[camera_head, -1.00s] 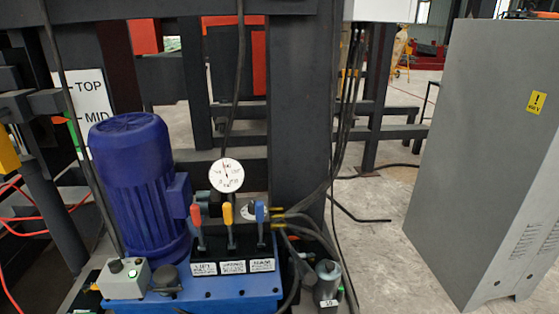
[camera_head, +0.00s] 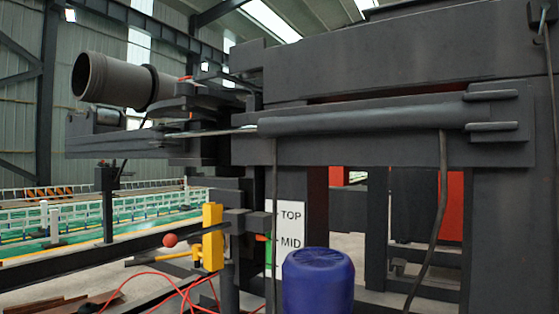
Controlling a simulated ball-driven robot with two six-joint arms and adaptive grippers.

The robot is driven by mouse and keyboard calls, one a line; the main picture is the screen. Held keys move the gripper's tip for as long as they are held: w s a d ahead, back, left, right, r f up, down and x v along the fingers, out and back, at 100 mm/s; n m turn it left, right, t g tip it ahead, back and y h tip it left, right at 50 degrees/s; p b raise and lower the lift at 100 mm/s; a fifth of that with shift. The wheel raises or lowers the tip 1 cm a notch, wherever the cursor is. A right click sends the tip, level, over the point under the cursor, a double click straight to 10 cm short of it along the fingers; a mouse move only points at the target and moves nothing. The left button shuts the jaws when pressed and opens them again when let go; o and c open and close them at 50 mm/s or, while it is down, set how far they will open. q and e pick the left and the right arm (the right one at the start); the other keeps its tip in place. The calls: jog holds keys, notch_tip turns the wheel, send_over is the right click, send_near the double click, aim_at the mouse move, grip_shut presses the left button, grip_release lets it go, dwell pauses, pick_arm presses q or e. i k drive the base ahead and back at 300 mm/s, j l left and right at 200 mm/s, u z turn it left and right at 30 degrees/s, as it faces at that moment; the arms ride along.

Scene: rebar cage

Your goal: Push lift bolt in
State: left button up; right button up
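A red ball knob (camera_head: 170,240) shows in the head view, left of a yellow block (camera_head: 212,238) on the dark frame. It looks like the handle end of the lift bolt, but how deep the bolt sits cannot be told. A yellow bar (camera_head: 160,264) lies below the knob. A white sign (camera_head: 290,228) marked TOP and MID stands just right of the yellow block. Neither of my grippers is in view.
A large dark beam (camera_head: 400,75) and a cylinder (camera_head: 360,116) cross the upper right. A grey pipe (camera_head: 110,78) rests at the upper left. Red hoses (camera_head: 150,273) loop below the knob. White railings (camera_head: 70,220) stand behind.

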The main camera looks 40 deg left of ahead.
aim_at(170, 240)
jog(key=u, duration=0.5)
jog(key=k+u, duration=0.15)
jog(key=u, duration=0.35)
jog(key=k+u, duration=0.1)
jog(key=u, duration=0.4)
jog(key=k+u, duration=0.1)
jog(key=u, duration=0.4)
